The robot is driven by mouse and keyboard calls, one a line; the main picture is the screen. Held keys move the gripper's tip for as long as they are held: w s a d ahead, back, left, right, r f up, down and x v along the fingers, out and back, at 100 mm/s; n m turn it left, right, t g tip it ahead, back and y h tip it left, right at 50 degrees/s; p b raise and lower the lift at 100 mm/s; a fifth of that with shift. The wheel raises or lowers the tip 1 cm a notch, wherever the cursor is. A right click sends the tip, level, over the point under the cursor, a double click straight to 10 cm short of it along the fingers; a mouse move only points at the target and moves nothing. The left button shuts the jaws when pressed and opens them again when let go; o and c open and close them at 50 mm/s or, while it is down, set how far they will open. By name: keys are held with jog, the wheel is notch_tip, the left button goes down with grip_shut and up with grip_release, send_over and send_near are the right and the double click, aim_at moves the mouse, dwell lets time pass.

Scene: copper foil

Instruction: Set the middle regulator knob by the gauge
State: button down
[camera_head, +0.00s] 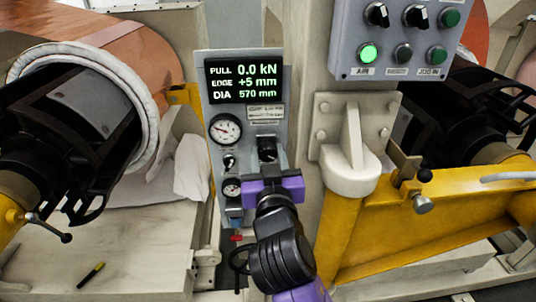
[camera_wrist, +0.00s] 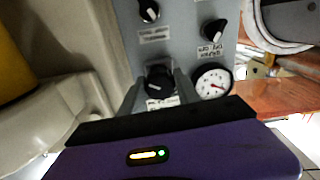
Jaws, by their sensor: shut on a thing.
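My gripper (camera_head: 267,160) reaches up to the grey regulator panel (camera_head: 272,95) and hides part of its lower right. In the wrist view, my gripper's fingers (camera_wrist: 160,84) are closed on the two sides of a black knob (camera_wrist: 158,72). A white label is partly visible by this knob. A round white gauge (camera_wrist: 213,84) with a red mark sits beside it. In the head view the gauge (camera_head: 224,129) is left of my fingers, with its needle toward the upper left. The held knob's exact setting is hard to read.
Other black knobs (camera_wrist: 148,10) and (camera_wrist: 214,30) are close to my fingers. A display (camera_head: 244,82) reads PULL 0.0 kN, EDGE +5 mm, DIA 570 mm. A switch box (camera_head: 395,52) with a lit green button and a cream bracket (camera_head: 350,165) stand at right.

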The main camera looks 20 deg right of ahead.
jog(key=n+p, duration=0.1)
jog(key=n, duration=0.2)
jog(key=shift+r+p, duration=0.1)
jog(key=shift+p, duration=0.25)
jog(key=shift+n+p, duration=0.3)
jog(key=shift+n, duration=0.7)
jog(key=c, duration=0.9)
grip_release()
jog(key=b+v, duration=0.1)
jog(key=v, duration=0.7)
jog(key=shift+b, duration=0.3)
